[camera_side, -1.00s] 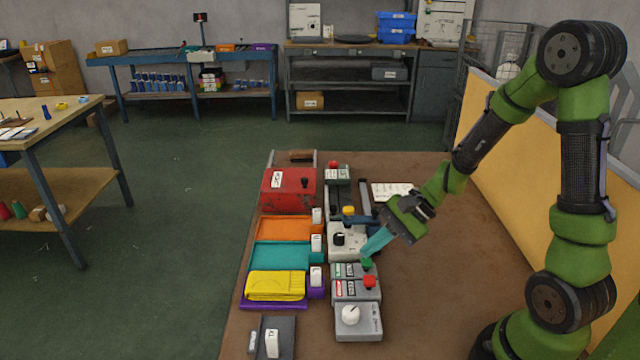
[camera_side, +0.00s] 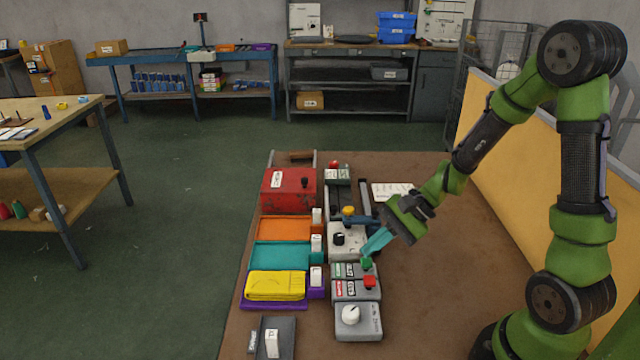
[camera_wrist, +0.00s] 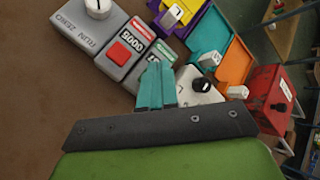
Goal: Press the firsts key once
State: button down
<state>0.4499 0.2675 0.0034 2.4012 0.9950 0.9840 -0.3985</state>
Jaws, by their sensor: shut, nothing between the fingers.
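A grey key box (camera_side: 342,283) carries a green key (camera_side: 367,263) and, nearer the camera, a red key (camera_side: 369,282), each beside small labels. I cannot surely read which label says firsts. My gripper (camera_side: 367,253) has its teal fingers shut and empty. The fingertips are right at the green key in the side view, just above or touching it; I cannot tell which. In the wrist view the fingers (camera_wrist: 158,70) hide the green key, while the red key (camera_wrist: 119,53) shows clear to their left.
A grey box with a white knob (camera_side: 351,315) stands in front. Orange (camera_side: 284,228), teal (camera_side: 280,256) and purple (camera_side: 315,291) trays lie left. Brown table (camera_side: 440,280) is clear at right.

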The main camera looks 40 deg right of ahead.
jog(key=shift+f, duration=0.1)
dwell(0.4)
jog(key=shift+f, duration=0.35)
jog(key=shift+f, duration=0.65)
dwell(0.7)
jog(key=shift+r, duration=1.1)
jog(key=shift+r, duration=2.55)
jog(key=shift+f, duration=0.1)
